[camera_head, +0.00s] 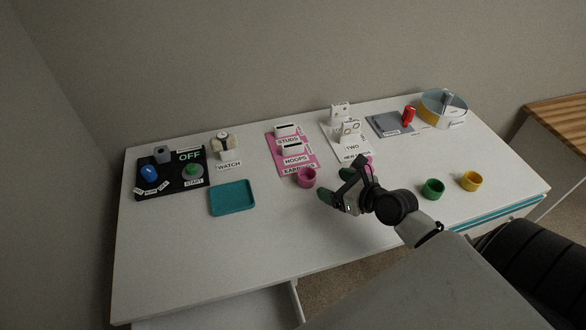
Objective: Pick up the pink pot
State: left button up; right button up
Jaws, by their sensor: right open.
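A small pink pot (307,178) stands upright on the white table, at the front edge of the pink mat. My right gripper (335,186) is open and empty, its green-tipped fingers pointing left toward the pink pot. It is just right of the pot, with a small gap in the picture. Another bit of pink (371,161) shows behind the gripper; most of it is hidden and I cannot tell what it is. My left gripper is not in view.
A teal tray (232,198) lies to the left. The pink mat (272,152) carries labelled earring holders behind the pot. The front of the white table (215,255) is clear.

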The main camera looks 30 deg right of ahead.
send_near(301, 172)
jog(key=shift+x, duration=1.1)
jog(key=b+x, duration=0.1)
jog(key=x, duration=0.4)
jog(key=shift+f, duration=0.2)
jog(key=shift+r, duration=0.1)
jog(key=shift+c, duration=1.2)
jog(key=c, duration=0.7)
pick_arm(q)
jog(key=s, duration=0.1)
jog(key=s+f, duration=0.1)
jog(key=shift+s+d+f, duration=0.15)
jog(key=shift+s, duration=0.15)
pick_arm(e)
jog(key=shift+c, duration=0.2)
jog(key=shift+r, duration=0.1)
notch_tip(301, 172, up, 4)
jog(key=shift+s+r+p, duration=0.15)
jog(key=shift+r+p, duration=0.05)
jog(key=shift+p, duration=0.5)
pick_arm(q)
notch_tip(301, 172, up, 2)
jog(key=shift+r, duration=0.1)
pick_arm(e)
jog(key=s+d+r, duration=0.6)
jog(key=s, duration=0.3)
jog(key=shift+d+r, duration=0.2)
jog(key=shift+d, duration=0.2)
